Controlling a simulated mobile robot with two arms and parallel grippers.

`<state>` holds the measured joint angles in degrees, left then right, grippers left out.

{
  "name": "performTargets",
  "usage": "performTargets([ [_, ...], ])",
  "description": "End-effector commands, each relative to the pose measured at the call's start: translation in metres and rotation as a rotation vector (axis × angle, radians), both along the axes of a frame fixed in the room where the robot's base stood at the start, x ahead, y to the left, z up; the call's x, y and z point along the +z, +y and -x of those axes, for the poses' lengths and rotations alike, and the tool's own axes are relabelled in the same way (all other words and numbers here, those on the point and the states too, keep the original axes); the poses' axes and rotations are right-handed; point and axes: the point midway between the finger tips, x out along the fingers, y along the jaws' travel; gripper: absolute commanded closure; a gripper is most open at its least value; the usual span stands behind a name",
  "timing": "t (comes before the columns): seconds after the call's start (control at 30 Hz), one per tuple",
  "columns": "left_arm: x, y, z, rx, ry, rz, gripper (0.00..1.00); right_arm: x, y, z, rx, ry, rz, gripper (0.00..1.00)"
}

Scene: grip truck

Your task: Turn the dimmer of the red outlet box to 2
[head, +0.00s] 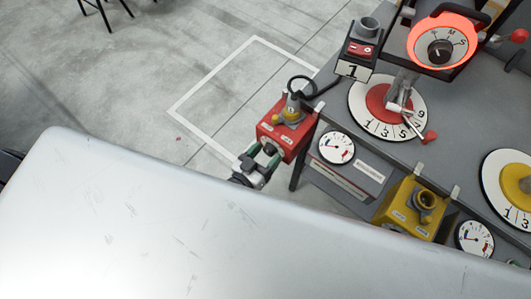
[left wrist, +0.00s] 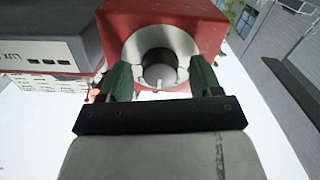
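The red outlet box (head: 287,137) hangs at the left end of the grey table, with a yellow-grey fitting (head: 291,110) on top. In the left wrist view, the red box (left wrist: 120,17) carries a round pale dial plate (left wrist: 133,45) with a dark and grey dimmer knob (left wrist: 160,68). A light mark shows on the knob's lower side; no numbers are readable. My left gripper (head: 263,157) is in front of the knob. Its green fingers (left wrist: 161,80) stand on both sides of the knob, open, with a gap at each side. My right gripper is out of view.
A yellow outlet box (head: 408,209) and white gauges (head: 336,148) are on the grey table's (head: 335,112) front side. A red-and-white numbered dial (head: 359,106) and a glowing red-ringed dimmer (head: 420,45) stand on top. Open floor lies left.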

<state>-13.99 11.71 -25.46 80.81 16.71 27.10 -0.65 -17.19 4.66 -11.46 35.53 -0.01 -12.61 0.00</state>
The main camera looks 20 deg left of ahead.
Motion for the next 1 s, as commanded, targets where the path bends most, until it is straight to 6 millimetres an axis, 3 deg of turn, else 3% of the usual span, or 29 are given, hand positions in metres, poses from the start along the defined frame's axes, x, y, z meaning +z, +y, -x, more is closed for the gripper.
performTargets([
  [0.27, 0.000, 0.002, 0.003, 0.000, -0.001, 0.000, 0.36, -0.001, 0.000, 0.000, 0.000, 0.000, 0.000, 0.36],
  [0.37, -0.001, 0.006, 0.014, 0.000, -0.001, -0.001, 0.36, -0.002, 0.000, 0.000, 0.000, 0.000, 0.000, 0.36],
  [0.7, -0.001, 0.028, 0.077, 0.000, 0.002, -0.001, 0.36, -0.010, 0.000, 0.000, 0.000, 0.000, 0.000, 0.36],
  [1.0, 0.000, 0.037, 0.101, 0.000, -0.001, 0.000, 0.36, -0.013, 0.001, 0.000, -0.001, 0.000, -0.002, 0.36],
])
